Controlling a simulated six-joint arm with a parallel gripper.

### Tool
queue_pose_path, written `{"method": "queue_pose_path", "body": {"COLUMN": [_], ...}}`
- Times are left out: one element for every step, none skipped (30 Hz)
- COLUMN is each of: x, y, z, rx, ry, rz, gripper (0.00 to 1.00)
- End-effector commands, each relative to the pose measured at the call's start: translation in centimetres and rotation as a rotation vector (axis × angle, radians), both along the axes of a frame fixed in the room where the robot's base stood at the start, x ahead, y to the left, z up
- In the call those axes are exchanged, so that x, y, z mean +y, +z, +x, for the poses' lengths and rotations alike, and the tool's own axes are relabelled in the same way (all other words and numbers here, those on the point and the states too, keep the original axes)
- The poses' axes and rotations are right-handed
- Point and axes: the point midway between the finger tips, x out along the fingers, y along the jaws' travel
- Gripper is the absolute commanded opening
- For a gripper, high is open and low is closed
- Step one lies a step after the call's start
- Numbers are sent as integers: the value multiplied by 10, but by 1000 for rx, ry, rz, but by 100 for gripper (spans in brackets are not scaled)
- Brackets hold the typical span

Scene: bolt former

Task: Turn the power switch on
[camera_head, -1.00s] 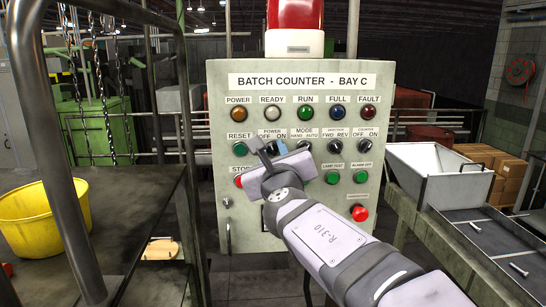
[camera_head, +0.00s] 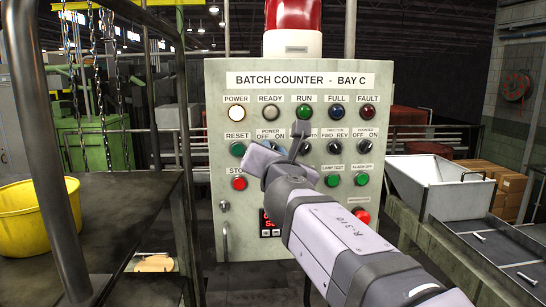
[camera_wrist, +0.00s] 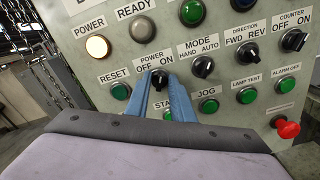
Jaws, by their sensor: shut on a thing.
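The power switch (camera_wrist: 159,76) is a black rotary knob under the label POWER OFF ON. My gripper (camera_wrist: 161,84) is shut on it, with one blue finger on each side in the wrist view. The fingers partly cover the knob, so its exact pointing is hard to tell. In the head view my gripper (camera_head: 275,151) is tilted and largely hides the switch. The power lamp (camera_wrist: 97,46) glows bright warm white; it also glows in the head view (camera_head: 237,113). A display (camera_head: 269,226) low on the panel shows red characters, partly behind my wrist.
The mode switch (camera_wrist: 202,66) is close to the right of my fingers. The green reset button (camera_wrist: 121,91) is to the left. A red mushroom button (camera_wrist: 287,128) protrudes at lower right. A yellow bucket (camera_head: 38,218) stands on the bench at left.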

Motion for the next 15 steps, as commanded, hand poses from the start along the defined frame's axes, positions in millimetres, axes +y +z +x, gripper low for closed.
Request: {"method": "queue_pose_path", "body": {"x": [0,0,0,0,0,0,0,0,0,0,0,0,0,0,0], "y": [-1,-1,-1,-1,-1,-1,-1,0,0,0,0,0,0,0,0], "z": [0,0,0,0,0,0,0,0,0,0,0,0,0,0,0], "rx": [0,0,0,0,0,0,0,0,0,0,0,0,0,0,0], "ry": [0,0,0,0,0,0,0,0,-1,-1,-1,-1,-1,-1,-1], "rz": [20,30,42,50,57,64,69,72,76,78,79,81,81,81,81], "gripper": [0,0,0,0,0,0,0,0,0,0,0,0,0,0,0]}}
